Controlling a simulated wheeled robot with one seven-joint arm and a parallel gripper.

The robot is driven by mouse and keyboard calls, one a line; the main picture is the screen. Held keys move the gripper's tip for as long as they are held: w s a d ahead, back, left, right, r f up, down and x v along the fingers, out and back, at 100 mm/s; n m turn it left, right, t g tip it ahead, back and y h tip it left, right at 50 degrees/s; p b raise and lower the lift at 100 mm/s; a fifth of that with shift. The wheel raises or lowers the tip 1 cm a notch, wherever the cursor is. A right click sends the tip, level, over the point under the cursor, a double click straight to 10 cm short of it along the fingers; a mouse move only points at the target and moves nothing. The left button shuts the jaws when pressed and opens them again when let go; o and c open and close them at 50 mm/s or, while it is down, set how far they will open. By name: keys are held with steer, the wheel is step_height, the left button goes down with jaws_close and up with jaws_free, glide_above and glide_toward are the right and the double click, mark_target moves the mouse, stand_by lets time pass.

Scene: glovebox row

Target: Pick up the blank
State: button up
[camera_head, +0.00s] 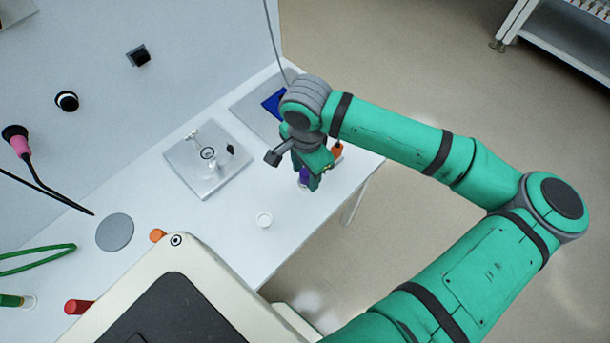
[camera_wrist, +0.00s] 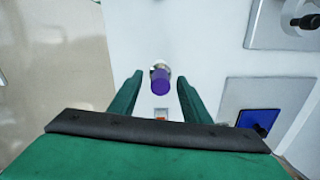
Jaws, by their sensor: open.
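A purple cylinder with a pale end, likely the blank, shows in the wrist view (camera_wrist: 160,82) between and just past my open fingers. It also shows in the head view (camera_head: 303,175), partly hidden by my gripper (camera_head: 312,180). In the wrist view my gripper (camera_wrist: 159,78) has both green fingers apart, with a visible gap on each side of the cylinder. I cannot tell how high the fingertips are above the table.
An orange piece (camera_head: 337,151) is beside my gripper. The wall stands behind.

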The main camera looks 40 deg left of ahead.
jaws_close()
steer(key=shift+r, duration=0.15)
